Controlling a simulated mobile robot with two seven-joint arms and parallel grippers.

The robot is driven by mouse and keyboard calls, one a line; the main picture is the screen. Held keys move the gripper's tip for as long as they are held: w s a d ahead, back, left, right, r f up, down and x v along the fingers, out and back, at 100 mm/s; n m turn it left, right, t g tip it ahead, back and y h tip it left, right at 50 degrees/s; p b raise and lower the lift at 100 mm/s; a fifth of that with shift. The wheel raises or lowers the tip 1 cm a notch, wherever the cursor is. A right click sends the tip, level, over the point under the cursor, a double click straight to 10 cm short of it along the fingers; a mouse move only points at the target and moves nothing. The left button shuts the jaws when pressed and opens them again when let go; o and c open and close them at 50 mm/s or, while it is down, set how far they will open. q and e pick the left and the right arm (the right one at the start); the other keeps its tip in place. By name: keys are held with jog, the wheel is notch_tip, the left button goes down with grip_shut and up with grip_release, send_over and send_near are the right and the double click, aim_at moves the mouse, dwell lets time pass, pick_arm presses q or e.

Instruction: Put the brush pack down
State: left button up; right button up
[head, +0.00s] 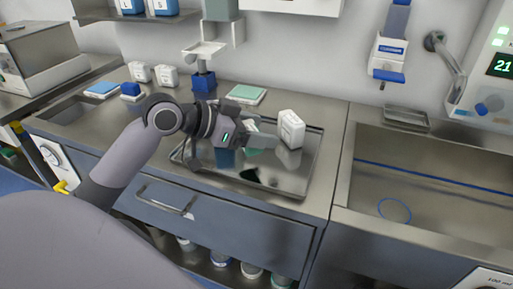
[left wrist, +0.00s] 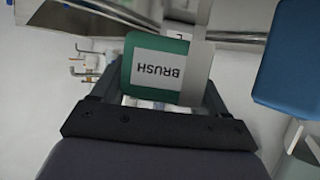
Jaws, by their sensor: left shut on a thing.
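The brush pack (left wrist: 155,70) is green with a white label reading BRUSH, upside down in the left wrist view. It sits between the fingers of my left gripper, which is shut on it. In the head view my left gripper (head: 262,140) is over the shiny metal tray (head: 300,178) on the counter, and mostly hides the pack; only a small green part shows behind it. I cannot tell how high the pack is above the tray. My right gripper is not in view.
A white container (head: 291,129) stands at the tray's back right, close to my left gripper. A green-and-white pack (head: 246,94) lies behind the tray. A blue dispenser (head: 203,82) is on the wall side. A sink (head: 430,170) lies to the right. The tray's front is clear.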

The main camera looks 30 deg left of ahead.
pick_arm(q)
jog(key=shift+f, duration=2.2)
jog(key=shift+b, duration=0.3)
jog(key=shift+f, duration=0.2)
jog(key=o, duration=1)
jog(key=shift+r, duration=0.1)
jog(key=shift+r, duration=0.15)
jog(key=v, duration=1.2)
jog(key=shift+s, duration=0.1)
